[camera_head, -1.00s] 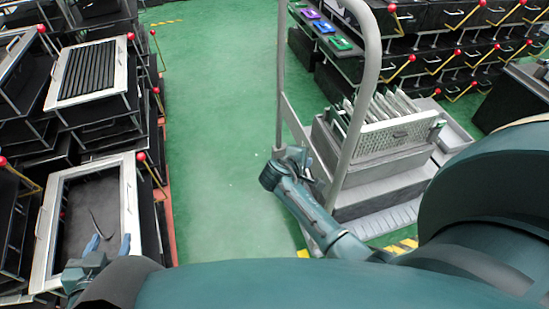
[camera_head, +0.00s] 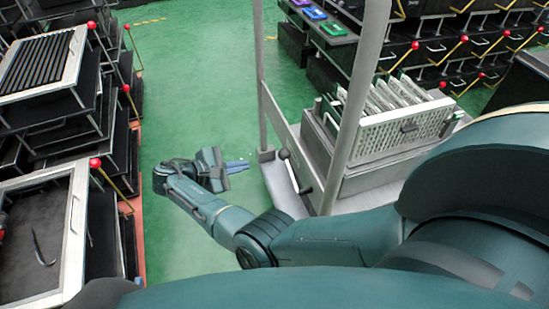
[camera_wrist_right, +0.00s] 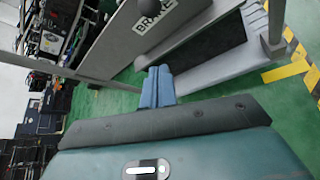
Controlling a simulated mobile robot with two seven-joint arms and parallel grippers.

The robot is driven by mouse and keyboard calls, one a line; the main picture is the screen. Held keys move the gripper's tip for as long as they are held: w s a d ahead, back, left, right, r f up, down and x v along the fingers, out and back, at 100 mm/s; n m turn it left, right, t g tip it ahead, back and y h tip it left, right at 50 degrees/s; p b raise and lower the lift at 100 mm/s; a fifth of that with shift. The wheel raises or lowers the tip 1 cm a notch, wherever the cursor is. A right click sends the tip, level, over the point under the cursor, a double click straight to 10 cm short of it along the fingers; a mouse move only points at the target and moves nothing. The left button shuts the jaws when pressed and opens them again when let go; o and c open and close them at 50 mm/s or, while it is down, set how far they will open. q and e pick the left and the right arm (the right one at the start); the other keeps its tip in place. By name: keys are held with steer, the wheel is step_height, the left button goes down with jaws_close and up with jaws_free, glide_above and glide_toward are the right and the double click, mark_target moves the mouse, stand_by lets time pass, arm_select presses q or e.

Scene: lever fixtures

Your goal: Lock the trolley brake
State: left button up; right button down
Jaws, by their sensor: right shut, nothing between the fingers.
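The grey trolley (camera_head: 283,192) stands right of centre in the head view, with tall handle posts and a loaded crate. On its near side panel is a brake lever (camera_head: 293,172) with a dark knob, tilted up to the left. The wrist view shows a dark knob (camera_wrist_right: 143,26) beside a white BRAKE label (camera_wrist_right: 156,12) on the trolley's grey panel (camera_wrist_right: 118,45). My right gripper (camera_head: 246,165) is shut and empty, left of the lever and apart from it. Its blue fingers (camera_wrist_right: 158,84) point toward the panel in the wrist view. My left gripper is not in view.
The perforated crate (camera_head: 400,130) sits on the trolley. Black racks with red-knobbed levers and a framed tray (camera_head: 70,240) line the left side. More racks (camera_head: 440,55) stand behind the trolley. Green floor (camera_head: 190,90) is clear between them.

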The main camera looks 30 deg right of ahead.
steer(key=b+x, duration=0.2)
steer(key=x, duration=0.8)
arm_select(q)
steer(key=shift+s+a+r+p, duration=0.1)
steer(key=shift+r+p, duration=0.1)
steer(key=shift+p, duration=1.1)
arm_select(e)
steer(key=shift+s+d+r, duration=0.1)
steer(key=shift+s+r, duration=0.45)
steer(key=shift+r, duration=0.3)
steer(key=shift+s+d+r, duration=0.1)
steer(key=shift+s+r, duration=0.4)
steer(key=shift+r, duration=0.4)
